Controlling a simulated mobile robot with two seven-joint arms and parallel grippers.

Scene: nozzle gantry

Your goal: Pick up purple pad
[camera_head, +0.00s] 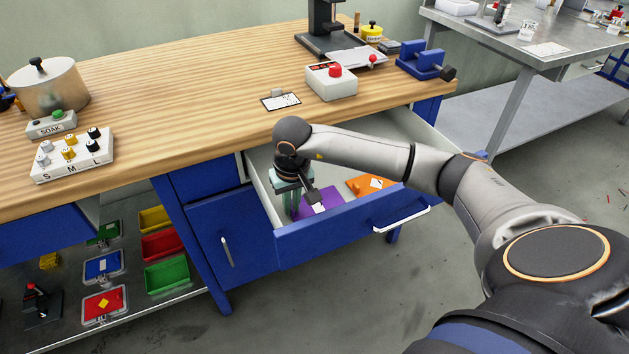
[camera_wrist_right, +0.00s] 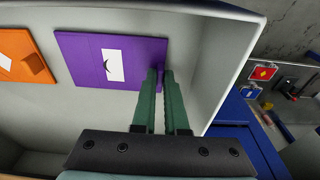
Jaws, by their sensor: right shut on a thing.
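The purple pad (camera_head: 322,204) lies in the open blue drawer (camera_head: 345,222); a white label with a dark mark shows on it. It also shows in the right wrist view (camera_wrist_right: 82,62). My right gripper (camera_head: 293,208) reaches down into the drawer at the pad's left end. In the right wrist view its green fingers (camera_wrist_right: 161,74) are close together at the pad's edge, shut on it. The fingertips partly hide that edge. I cannot tell whether the pad is lifted off the drawer floor. My left gripper is not in view.
An orange pad (camera_head: 368,185) lies beside the purple one in the drawer. The drawer walls stand close around the gripper. The wooden benchtop (camera_head: 200,100) is above, with a red-button box (camera_head: 331,83) near its edge. Coloured bins (camera_head: 160,245) sit on the lower shelf.

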